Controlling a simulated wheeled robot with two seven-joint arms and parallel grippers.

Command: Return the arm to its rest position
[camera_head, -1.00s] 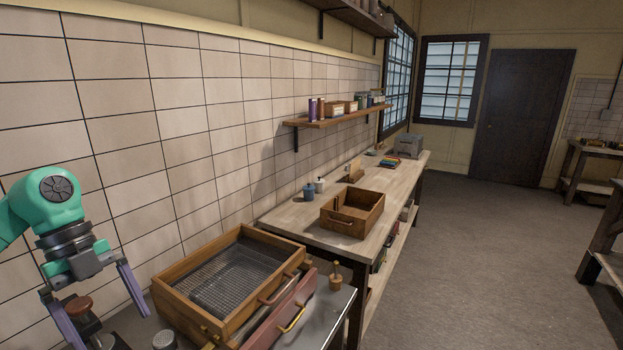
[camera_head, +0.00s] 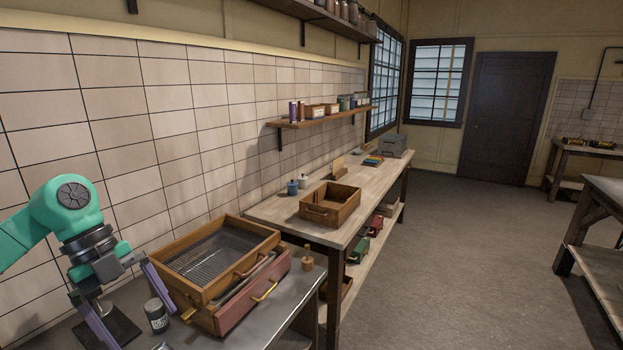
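My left arm comes in from the left, green with a dark wrist. Its gripper (camera_head: 128,309) points down with its two purple fingers spread wide and nothing visible between them. It is above the near metal table, left of a wooden box with a wire mesh (camera_head: 212,262). My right arm and gripper are not in view.
A red-fronted drawer with a brass handle (camera_head: 262,296) sits at the mesh box's front. A wooden stamp-like object (camera_head: 307,260) stands right of it. A wooden tray (camera_head: 318,215) is on the long bench behind.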

